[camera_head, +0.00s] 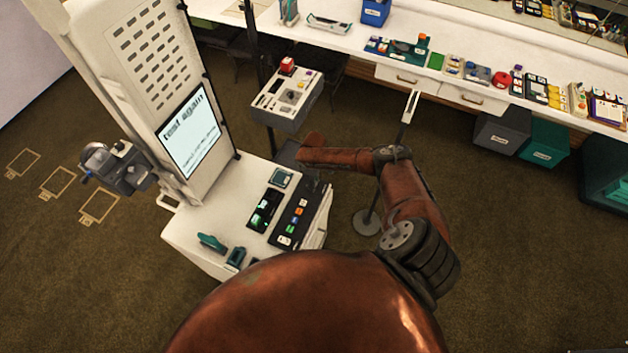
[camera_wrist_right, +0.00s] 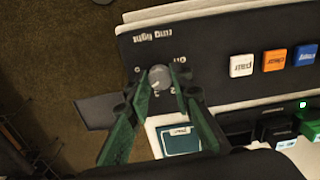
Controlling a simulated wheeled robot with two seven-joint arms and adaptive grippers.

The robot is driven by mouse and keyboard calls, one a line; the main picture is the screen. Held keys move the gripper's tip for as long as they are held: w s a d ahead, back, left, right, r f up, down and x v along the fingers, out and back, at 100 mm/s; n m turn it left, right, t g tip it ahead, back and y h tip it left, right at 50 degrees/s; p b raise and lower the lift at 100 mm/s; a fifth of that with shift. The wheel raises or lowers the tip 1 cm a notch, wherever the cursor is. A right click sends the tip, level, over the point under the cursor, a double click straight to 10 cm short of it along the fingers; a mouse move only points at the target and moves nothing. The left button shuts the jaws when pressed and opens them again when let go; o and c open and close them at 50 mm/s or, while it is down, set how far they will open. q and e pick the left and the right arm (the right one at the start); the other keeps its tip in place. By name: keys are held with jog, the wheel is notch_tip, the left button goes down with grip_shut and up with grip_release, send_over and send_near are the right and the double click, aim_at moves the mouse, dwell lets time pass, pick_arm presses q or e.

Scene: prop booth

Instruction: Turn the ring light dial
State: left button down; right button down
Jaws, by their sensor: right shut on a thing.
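The ring light dial (camera_wrist_right: 159,77) is a small round grey knob at the end of a dark control panel (camera_wrist_right: 215,50), under an upside-down "ring light" label in the right wrist view. My right gripper (camera_wrist_right: 165,88) has its green fingers on either side of the dial, shut on it. In the head view the right gripper (camera_head: 314,178) reaches down at the far end of the panel (camera_head: 290,222), and the dial is hidden there. The dial's pointer is too small to read. My left gripper is not in view.
White, orange and blue buttons (camera_wrist_right: 275,60) line the panel beside the dial. The white booth (camera_head: 160,80) has a "test again" screen (camera_head: 189,131). A stand with a grey control box (camera_head: 287,100) is behind my right forearm. A long white counter (camera_head: 450,60) runs along the back.

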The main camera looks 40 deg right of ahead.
jog(key=shift+m, duration=0.5)
jog(key=c, duration=1.7)
grip_release()
notch_tip(320, 180, up, 12)
jog(key=shift+f, duration=0.1)
